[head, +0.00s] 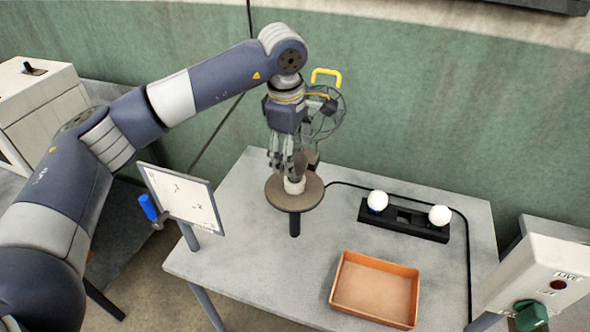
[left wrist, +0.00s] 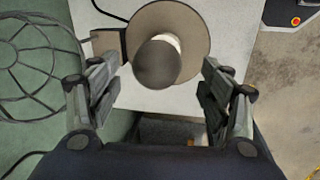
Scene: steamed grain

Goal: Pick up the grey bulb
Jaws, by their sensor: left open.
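The grey bulb (left wrist: 158,63) stands on a small white base (head: 295,187) on top of a round brown pedestal (head: 312,196). My left gripper (head: 287,165) hangs pointing down right over the pedestal. In the left wrist view its two fingers are spread wide, one on each side of the bulb and apart from it. In the head view the fingers partly hide the bulb. My right gripper is in neither view.
A black holder (head: 404,221) with two white bulbs (head: 378,200) (head: 439,214) stands right of the pedestal. An orange tray (head: 372,290) sits at the table's front. A white board (head: 183,197) is at the left edge; a wire cage (head: 328,112) is beside the gripper.

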